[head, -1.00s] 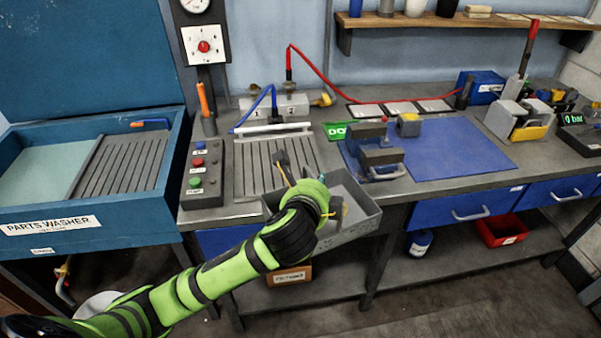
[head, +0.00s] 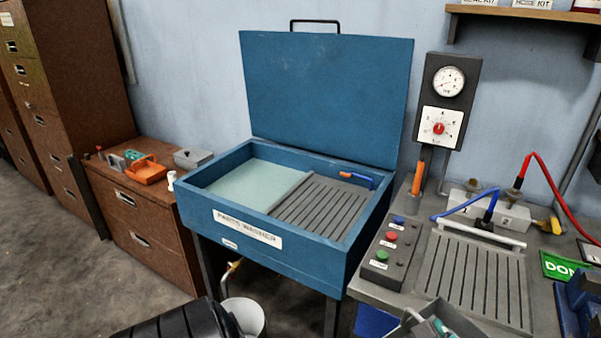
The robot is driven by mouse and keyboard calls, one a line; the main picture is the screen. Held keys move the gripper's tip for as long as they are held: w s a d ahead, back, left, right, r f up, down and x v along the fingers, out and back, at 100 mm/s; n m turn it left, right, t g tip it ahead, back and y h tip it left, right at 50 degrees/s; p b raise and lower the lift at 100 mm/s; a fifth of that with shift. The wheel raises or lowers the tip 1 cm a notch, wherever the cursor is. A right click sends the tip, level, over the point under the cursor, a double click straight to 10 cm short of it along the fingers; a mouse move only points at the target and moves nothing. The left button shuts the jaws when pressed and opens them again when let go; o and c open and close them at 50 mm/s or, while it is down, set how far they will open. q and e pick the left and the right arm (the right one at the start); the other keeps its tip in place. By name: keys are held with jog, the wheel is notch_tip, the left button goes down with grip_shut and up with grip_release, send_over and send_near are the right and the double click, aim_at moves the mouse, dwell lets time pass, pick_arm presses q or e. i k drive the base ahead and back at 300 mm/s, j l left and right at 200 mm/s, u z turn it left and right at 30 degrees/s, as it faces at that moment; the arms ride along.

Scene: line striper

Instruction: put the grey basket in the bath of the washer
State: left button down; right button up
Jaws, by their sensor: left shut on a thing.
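The parts washer (head: 270,245) is a blue open bath with its lid raised, in the middle of the head view. Inside it are a pale flat area (head: 255,185) at left and a grey slatted rack (head: 322,208) at right. My right gripper is not in view.
A blue-tipped orange nozzle (head: 357,180) lies at the bath's right rear. A button box (head: 392,242) and a slatted drain plate (head: 475,278) are on the bench at right. A brown cabinet (head: 140,225) with small items stands left.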

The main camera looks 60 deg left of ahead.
aim_at(260, 207)
jog(key=i+j+u, duration=0.15)
jog(key=j, duration=0.25)
jog(key=j+u, duration=0.1)
jog(key=j, duration=0.3)
jog(key=i+j+u, duration=0.15)
jog(key=j, duration=0.2)
jog(key=i+j+u, duration=0.1)
jog(key=j, duration=0.25)
jog(key=i+j+u, duration=0.15)
jog(key=j, duration=0.2)
jog(key=i+j+u, duration=0.1)
jog(key=j, duration=0.25)
jog(key=i, duration=0.05)
